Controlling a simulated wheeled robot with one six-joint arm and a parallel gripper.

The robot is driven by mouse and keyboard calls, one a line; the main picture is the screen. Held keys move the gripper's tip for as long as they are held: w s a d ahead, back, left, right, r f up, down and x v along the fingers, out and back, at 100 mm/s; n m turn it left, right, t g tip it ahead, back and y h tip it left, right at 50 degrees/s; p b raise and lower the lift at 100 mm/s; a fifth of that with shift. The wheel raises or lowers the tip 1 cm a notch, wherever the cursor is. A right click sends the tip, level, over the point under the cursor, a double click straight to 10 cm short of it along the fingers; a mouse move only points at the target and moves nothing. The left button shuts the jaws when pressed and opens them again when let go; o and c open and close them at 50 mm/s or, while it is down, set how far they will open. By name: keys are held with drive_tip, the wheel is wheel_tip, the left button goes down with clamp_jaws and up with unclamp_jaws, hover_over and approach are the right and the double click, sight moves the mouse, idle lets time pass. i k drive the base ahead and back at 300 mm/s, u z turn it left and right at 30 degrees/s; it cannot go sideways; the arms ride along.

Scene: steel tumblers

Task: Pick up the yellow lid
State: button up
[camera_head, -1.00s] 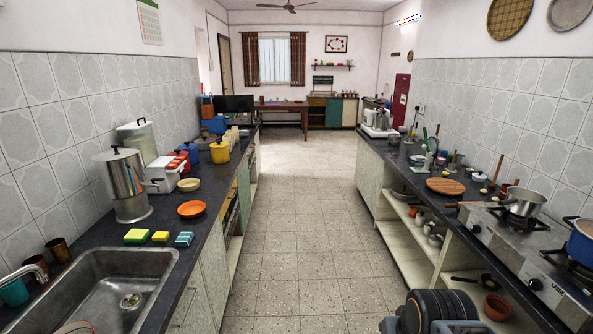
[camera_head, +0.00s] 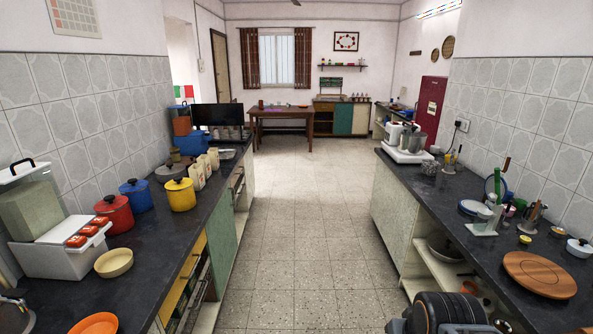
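A yellow pot (camera_head: 181,200) stands on the left counter, right of the blue pot and close to the counter's front edge. A yellow lid (camera_head: 179,184) with a dark knob sits on top of it. A small yellow round item (camera_head: 525,239) also lies on the right counter; it is too small to tell what it is. A dark part of my own arm shows at the bottom right of the view. My gripper's fingers are not in view.
A red pot (camera_head: 115,214) and a blue pot (camera_head: 137,195) stand left of the yellow pot. Pale canisters (camera_head: 198,173) stand behind it. A cream bowl (camera_head: 114,263) is nearer. The tiled floor (camera_head: 290,240) between the counters is clear.

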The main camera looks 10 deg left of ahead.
sight(179, 183)
drive_tip(key=i, duration=3.55)
drive_tip(key=u, duration=2.2)
